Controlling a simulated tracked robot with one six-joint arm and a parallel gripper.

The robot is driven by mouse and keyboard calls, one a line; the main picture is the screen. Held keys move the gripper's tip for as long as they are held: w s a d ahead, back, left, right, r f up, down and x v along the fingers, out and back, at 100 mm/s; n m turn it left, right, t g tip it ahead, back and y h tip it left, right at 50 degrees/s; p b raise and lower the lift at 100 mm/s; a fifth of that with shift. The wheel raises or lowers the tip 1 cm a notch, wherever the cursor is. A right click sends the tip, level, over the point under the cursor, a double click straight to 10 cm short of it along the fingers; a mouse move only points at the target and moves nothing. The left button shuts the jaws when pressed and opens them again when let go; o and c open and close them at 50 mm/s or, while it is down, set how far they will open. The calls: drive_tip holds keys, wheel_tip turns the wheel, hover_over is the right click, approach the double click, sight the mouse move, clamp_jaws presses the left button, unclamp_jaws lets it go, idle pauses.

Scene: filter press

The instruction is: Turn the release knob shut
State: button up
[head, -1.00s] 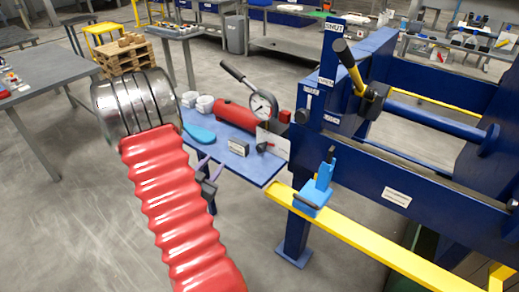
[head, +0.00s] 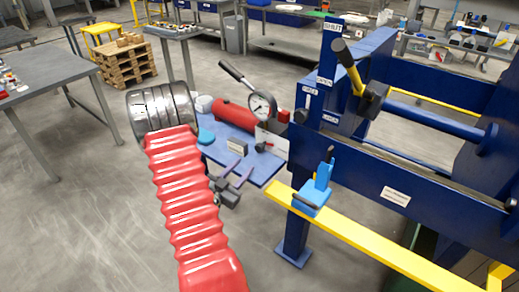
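The release knob (head: 262,147) is a small dark knob by a pale plate (head: 272,140), at the right end of the red hand pump (head: 235,120) on a blue shelf (head: 262,172). Its exact setting is too small to tell. My gripper (head: 246,166) is in front of the shelf, lower left of the knob and apart from it. Its two grey-purple fingers point up and right toward the shelf, spread with a gap between them and nothing seen in it. My red-sleeved arm hides part of the shelf's left side.
A gauge (head: 262,106) and a long pump lever (head: 232,70) rise above the pump. A small labelled box (head: 237,147) sits on the shelf. The blue press frame (head: 370,165) and yellow rail (head: 360,235) stand close on the right.

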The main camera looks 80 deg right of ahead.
sight(258, 150)
drive_tip(key=x, duration=1.2)
drive_tip(key=shift+s+d, duration=0.1)
drive_tip(key=shift+d, duration=0.05)
drive_tip(key=shift+c, duration=0.4)
drive_tip(key=c, duration=0.6)
drive_tip(key=shift+s+d, duration=0.1)
drive_tip(key=shift+d, duration=0.05)
drive_tip(key=shift+c, duration=0.2)
drive_tip(key=shift+n, duration=0.3)
drive_tip(key=shift+a+f+n+y, duration=0.1)
drive_tip(key=shift+n+y, duration=0.15)
drive_tip(key=shift+n, duration=1)
drive_tip(key=shift+a+n+y, duration=0.1)
drive_tip(key=shift+n+y, duration=0.15)
drive_tip(key=shift+n, duration=1)
